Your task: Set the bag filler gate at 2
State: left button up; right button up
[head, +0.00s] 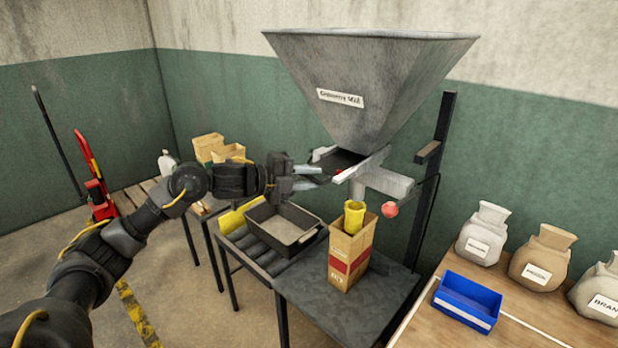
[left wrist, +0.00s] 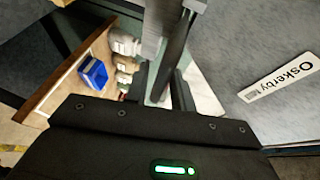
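The bag filler is a large grey hopper (head: 365,85) with a dark gate slide (head: 340,160) and a pale plate (head: 362,165) at its outlet. A small red mark shows at the plate's left end. I cannot read the gate's setting. My left gripper (head: 318,179) is at the left of the outlet, its fingertips close to the gate. Whether it touches the gate or grips anything is unclear. In the left wrist view, a grey bar and a dark rod lie by the fingers, next to the hopper (left wrist: 270,50). My right gripper is out of view.
A brown paper bag (head: 350,250) with a yellow spout (head: 354,217) stands under the outlet on a dark table (head: 330,309). A red ball knob (head: 390,209) hangs to its right. A black tray (head: 286,228) sits on rollers. A blue bin (head: 467,301) and sacks stand right.

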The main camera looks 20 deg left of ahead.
pick_arm(q)
grip_shut()
jog(key=shift+s, duration=0.1)
jog(key=shift+s+a, duration=0.1)
jog(key=shift+s, duration=0.1)
jog(key=shift+o, duration=0.6)
grip_release()
jog(key=shift+o, duration=0.7)
jog(key=shift+w, duration=0.1)
